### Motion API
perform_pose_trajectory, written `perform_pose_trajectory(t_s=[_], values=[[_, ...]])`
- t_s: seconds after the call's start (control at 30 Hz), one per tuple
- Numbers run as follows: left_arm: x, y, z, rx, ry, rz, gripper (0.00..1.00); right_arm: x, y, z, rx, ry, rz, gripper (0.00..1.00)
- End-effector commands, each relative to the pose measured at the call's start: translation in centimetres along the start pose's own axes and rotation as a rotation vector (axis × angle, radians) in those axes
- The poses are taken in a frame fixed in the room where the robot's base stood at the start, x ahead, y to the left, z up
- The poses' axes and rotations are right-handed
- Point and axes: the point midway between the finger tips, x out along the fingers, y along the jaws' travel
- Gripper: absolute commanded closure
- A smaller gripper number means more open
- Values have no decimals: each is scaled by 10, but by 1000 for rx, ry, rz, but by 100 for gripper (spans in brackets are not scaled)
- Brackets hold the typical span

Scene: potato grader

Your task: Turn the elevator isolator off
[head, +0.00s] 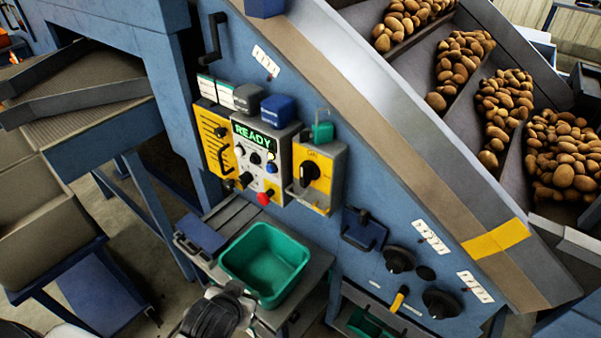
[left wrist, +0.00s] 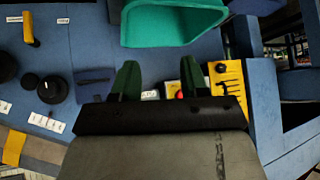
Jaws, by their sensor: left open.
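A yellow switch box (head: 325,190) with a black rotary knob (head: 311,172) is on the blue machine wall, right of the grey READY panel (head: 262,150). I take it for the elevator isolator, but its lettering is too small to read surely. My left gripper (head: 232,290) is low in the head view, below and left of the box and in front of the green bin. In the left wrist view its two green fingers (left wrist: 159,80) are apart with nothing between them. The isolator knob is not visible there, and the gripper body covers part of the wall. My right gripper is not seen.
A green bin (head: 265,262) stands on a grey stand below the panels. A yellow lever panel (head: 213,135) and a red button (head: 264,198) are left of the switch box. Black knobs (head: 399,260) are lower right. Potatoes (head: 505,105) lie in the sloping lanes.

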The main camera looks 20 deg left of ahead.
Motion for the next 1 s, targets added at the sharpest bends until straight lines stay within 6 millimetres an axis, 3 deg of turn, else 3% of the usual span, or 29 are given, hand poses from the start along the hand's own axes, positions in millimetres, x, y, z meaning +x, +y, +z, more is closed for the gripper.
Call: perform_pose_trajectory(t_s=[0.03, 0.33, 0.53, 0.73, 1.0], values=[[2, -4, -16, -19, 70, -15, 55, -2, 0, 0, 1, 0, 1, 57], [16, -20, -98, -95, 512, -35, 55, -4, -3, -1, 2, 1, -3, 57], [21, -14, -153, -86, 897, 85, 55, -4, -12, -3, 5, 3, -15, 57], [18, 7, -177, -28, 1153, 292, 55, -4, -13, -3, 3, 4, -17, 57], [14, 21, -186, 7, 1246, 412, 55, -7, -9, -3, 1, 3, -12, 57]])
